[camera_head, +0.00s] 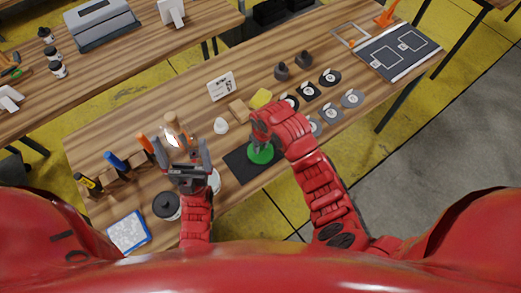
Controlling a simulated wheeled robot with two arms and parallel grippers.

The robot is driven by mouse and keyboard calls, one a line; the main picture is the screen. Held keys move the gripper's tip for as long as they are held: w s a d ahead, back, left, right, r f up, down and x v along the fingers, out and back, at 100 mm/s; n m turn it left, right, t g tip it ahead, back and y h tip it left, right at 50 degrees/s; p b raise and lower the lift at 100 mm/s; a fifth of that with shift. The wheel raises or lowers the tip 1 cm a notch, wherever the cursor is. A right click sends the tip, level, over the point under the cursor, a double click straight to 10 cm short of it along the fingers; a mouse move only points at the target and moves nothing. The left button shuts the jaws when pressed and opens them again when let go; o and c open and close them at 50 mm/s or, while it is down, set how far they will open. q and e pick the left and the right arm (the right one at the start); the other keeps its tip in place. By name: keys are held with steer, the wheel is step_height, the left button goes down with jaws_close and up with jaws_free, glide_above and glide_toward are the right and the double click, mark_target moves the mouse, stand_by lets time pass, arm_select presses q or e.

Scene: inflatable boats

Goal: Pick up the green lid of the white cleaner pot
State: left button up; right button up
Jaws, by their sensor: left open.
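A round green lid (262,155) shows on the dark mat (240,168) near the table's front edge. My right gripper (260,142) is right over the lid and hides part of it. I cannot tell whether its fingers touch or grip the lid. My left gripper (183,153) is open, left of the mat, with its two fingers spread toward the back of the table. A white round thing (214,181) is partly hidden beside the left gripper. It may be the white cleaner pot, but I cannot tell.
A black-lidded pot (166,205) and upright tools, one with a blue handle (116,162), stand at the left. A small white piece (221,126), a yellow sponge (260,98) and several round discs lie behind and right. A blue-edged pad (129,232) lies front left.

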jaws_close()
steer(key=shift+r, duration=0.1)
